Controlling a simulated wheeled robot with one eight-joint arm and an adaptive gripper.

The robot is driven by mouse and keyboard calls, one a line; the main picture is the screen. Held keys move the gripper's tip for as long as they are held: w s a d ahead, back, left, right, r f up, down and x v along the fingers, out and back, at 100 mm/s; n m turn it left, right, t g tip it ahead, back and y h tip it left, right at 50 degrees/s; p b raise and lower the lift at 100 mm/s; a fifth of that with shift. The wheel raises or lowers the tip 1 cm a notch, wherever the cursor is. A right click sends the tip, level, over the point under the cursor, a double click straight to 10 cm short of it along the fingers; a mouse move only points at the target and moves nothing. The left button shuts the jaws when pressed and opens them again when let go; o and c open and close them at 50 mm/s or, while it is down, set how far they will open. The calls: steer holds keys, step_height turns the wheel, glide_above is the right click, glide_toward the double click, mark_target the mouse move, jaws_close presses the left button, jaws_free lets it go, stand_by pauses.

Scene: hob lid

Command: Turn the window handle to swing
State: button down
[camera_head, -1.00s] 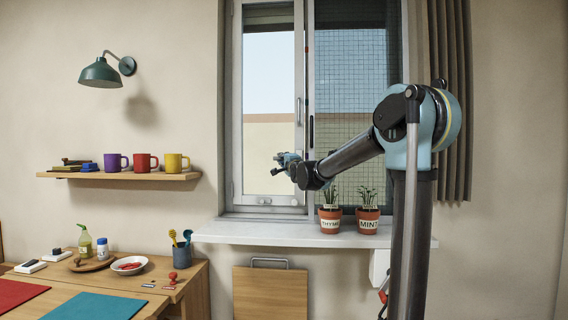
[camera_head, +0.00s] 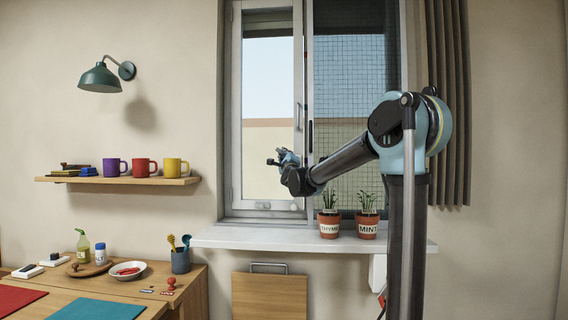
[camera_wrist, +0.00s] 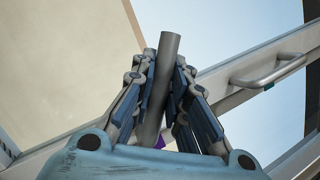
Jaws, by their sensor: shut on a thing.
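In the head view my gripper (camera_head: 284,158) is at the lower part of the left window sash (camera_head: 237,130), well above the sill.
A pull handle (camera_wrist: 270,72) sits on the frame beside my gripper. Two herb pots, thyme (camera_head: 329,227) and mint (camera_head: 367,227), stand on the sill (camera_head: 270,238) below my arm. A shelf (camera_head: 120,181) with mugs hangs left. The wall between shelf and window is free.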

steer(key=m+h, duration=0.1)
steer(key=m, duration=0.1)
steer(key=d+r+m, duration=0.1)
steer(key=m, duration=0.1)
steer(key=shift+r+t+h, duration=0.15)
steer(key=shift+t+h, duration=0.25)
steer(key=m+h, duration=0.1)
steer(key=m, duration=0.1)
steer(key=d+r+m+h, duration=0.1)
steer(key=m, duration=0.1)
steer(key=shift+d+m, duration=0.15)
steer(key=shift+m, duration=0.15)
steer(key=m+h, duration=0.1)
steer(key=d+m+h, duration=0.1)
steer(key=m, duration=0.2)
steer(key=shift+d+r+h, duration=0.2)
steer(key=shift+r+h, duration=0.1)
steer(key=shift+h, duration=0.1)
steer(key=shift+d+r+m+g+h, duration=0.15)
steer(key=shift+d+m+h, duration=0.3)
steer(key=shift+m, duration=0.35)
steer(key=shift+d+f+m+g+h, duration=0.1)
steer(key=shift+d+m+h, duration=0.15)
steer(key=shift+m+h, duration=0.45)
steer(key=shift+d+r+m+g+h, duration=0.15)
steer(key=shift+d+m+h, duration=0.2)
steer(key=shift+m, duration=0.55)
